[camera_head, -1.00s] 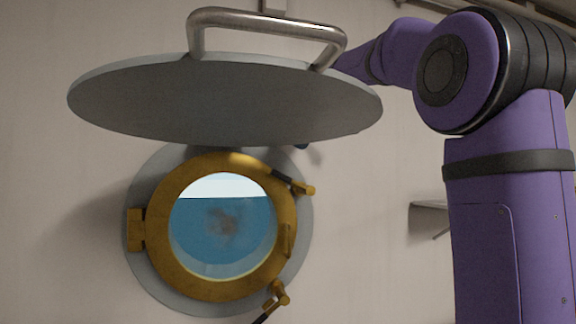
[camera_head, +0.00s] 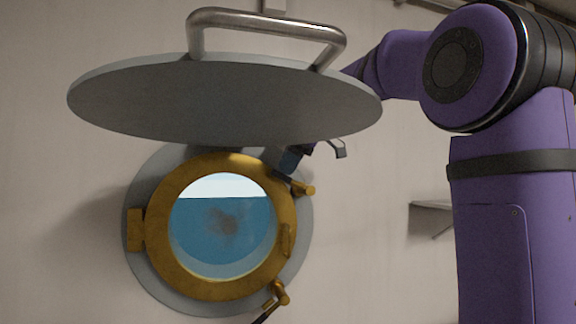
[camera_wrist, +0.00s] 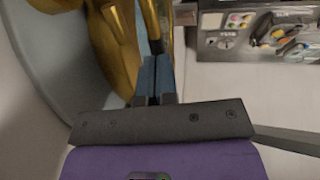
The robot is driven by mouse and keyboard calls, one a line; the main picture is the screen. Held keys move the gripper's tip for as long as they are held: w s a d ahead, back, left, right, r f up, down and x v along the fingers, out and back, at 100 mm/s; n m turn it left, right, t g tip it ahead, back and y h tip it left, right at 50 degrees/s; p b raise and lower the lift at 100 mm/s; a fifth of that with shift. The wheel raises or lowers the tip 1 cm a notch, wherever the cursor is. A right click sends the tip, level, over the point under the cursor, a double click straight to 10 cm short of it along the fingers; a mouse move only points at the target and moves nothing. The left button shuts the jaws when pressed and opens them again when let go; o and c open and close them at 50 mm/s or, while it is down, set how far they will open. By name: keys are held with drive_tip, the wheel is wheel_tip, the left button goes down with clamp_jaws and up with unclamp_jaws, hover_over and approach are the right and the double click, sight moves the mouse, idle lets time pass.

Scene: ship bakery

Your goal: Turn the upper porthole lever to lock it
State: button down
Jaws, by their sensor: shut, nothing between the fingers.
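The brass porthole (camera_head: 160,262) is on the wall, its round door closed against the grey ring. The upper lever (camera_head: 304,189) is at the porthole's upper right, with a brass end and a dark handle pointing up and left. My gripper (camera_head: 290,162) is right by that handle, partly hidden by the grey disc. In the wrist view, my gripper's blue fingers (camera_wrist: 153,78) are together and empty, with brass porthole parts (camera_wrist: 118,35) just beyond them. Whether they touch the lever, I cannot tell. The lower lever (camera_head: 279,292) is at the lower right, its dark handle pointing down-left.
A large grey disc (camera_head: 220,100) with a metal handle (camera_head: 270,22) fills the upper foreground and covers the porthole's top edge. A small wall shelf (camera_head: 428,206) is at the right. The wrist view shows a picture panel (camera_wrist: 235,42) beyond.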

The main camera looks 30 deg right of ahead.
sight(278, 177)
drive_tip(key=shift+a, duration=0.1)
drive_tip(key=shift+w+a+f+h, duration=0.1)
drive_tip(key=shift+a+f+h, duration=0.35)
drive_tip(key=shift+h, duration=0.15)
drive_tip(key=shift+s+a+x, duration=0.1)
drive_tip(key=shift+x, duration=0.6)
drive_tip(key=shift+s+a+x, duration=0.15)
drive_tip(key=shift+x, duration=0.55)
drive_tip(key=v, duration=1)
drive_tip(key=shift+r, duration=0.35)
drive_tip(key=shift+d, duration=0.15)
